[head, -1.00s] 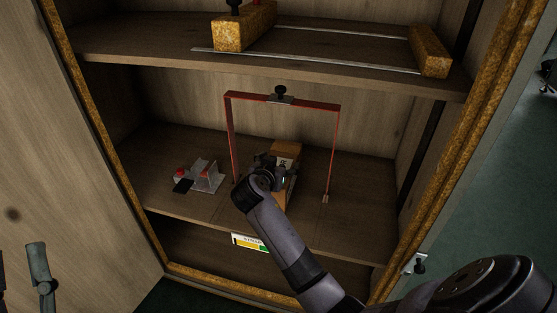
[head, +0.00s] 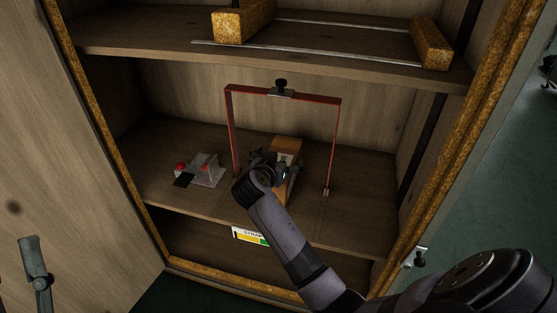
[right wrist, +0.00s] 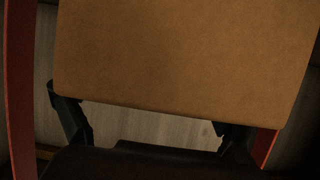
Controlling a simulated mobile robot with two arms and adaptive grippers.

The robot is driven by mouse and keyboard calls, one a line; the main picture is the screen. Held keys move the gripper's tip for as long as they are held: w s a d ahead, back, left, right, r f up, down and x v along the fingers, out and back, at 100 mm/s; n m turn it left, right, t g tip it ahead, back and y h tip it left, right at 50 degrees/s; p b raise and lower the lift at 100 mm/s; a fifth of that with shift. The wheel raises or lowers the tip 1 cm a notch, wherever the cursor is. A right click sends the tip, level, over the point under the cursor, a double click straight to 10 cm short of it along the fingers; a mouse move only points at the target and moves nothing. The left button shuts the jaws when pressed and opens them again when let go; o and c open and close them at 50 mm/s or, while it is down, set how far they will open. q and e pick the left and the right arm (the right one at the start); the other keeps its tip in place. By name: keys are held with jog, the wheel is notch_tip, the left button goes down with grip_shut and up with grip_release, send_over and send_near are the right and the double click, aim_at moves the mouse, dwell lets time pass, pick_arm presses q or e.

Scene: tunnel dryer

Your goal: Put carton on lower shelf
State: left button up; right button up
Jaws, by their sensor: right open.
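The brown carton (head: 289,146) with a white label stands on the lower shelf (head: 345,225), inside the red frame (head: 283,94). My right gripper (head: 268,168) is at the carton's near left side and hides part of it. In the right wrist view the carton (right wrist: 185,55) fills the upper picture. The open fingers of my right gripper (right wrist: 150,125) show near its lower corners. I cannot tell whether they touch it. A grey finger-like part, seemingly of my left gripper (head: 37,268), shows at the lower left, cut by the picture edge.
A grey metal block with a red knob (head: 203,170) lies on the shelf to the left. The upper shelf (head: 150,42) holds two yellow-brown blocks and metal rails. The open door (head: 80,170) is at left. Clear shelf lies right of the frame.

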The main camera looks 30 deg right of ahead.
jog(key=p+v, duration=0.1)
jog(key=v, duration=0.4)
jog(key=shift+a+r+p, duration=0.1)
jog(key=shift+p, duration=0.2)
jog(key=s+a+r+n+t+y+p, duration=0.1)
jog(key=s+a+r+n+t+y, duration=0.15)
jog(key=s+a+n+y, duration=0.35)
jog(key=s+a+r+n+t+y, duration=0.1)
jog(key=a+n+t+y, duration=0.25)
jog(key=a, duration=0.45)
pick_arm(q)
jog(key=w+f+g+y, duration=0.2)
jog(key=w+f+g, duration=0.3)
jog(key=f, duration=0.6)
jog(key=g, duration=0.2)
jog(key=shift+w+f+g+y, duration=0.2)
jog(key=shift+g+y, duration=0.2)
pick_arm(e)
jog(key=s+a+r+n+t+y, duration=0.3)
jog(key=s+a+r+y, duration=0.2)
jog(key=s+a+r, duration=0.1)
notch_tip(320, 180, up, 2)
jog(key=shift+s+a+t, duration=0.2)
jog(key=shift+s+t, duration=0.1)
jog(key=shift+s, duration=0.4)
jog(key=shift+n+y, duration=0.25)
